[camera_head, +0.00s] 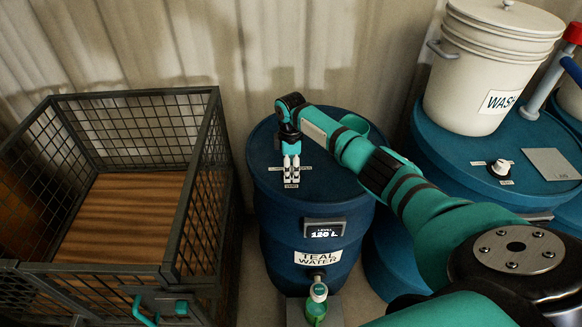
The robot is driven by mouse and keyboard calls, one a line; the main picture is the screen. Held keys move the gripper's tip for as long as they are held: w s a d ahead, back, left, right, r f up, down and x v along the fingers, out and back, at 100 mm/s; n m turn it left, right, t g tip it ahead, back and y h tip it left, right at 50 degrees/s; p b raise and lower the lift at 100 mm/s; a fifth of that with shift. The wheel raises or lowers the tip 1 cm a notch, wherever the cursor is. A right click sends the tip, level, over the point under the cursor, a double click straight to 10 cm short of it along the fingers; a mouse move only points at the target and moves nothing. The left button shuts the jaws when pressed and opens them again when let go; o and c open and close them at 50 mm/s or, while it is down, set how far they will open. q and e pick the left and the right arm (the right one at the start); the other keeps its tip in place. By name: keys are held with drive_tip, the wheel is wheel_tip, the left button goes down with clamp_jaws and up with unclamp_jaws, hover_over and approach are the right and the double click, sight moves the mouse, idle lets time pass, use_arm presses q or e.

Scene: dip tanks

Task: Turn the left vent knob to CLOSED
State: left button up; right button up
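The blue drum marked TEAL WATER (340,272) stands at the middle. The left vent is on its lid, with a small white label (291,185) in front of it. My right gripper (291,166) points down at this vent, its two pale fingertips close together. The left vent knob is hidden at or behind the fingertips, so its angle does not show. I cannot tell whether the fingers grip it or only stand around it. My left gripper is not in view.
A second vent knob (500,168) is on the right blue drum (455,160), beside a white WASH bucket (490,75) and grey plate (552,164). A wire cage (190,215) stands left. A green-filled bottle (316,306) is below the drum's level display (324,229).

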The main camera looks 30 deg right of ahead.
wheel_tip(320, 180, up, 12)
idle(0.6)
drive_tip(key=shift+f, duration=0.1)
idle(0.4)
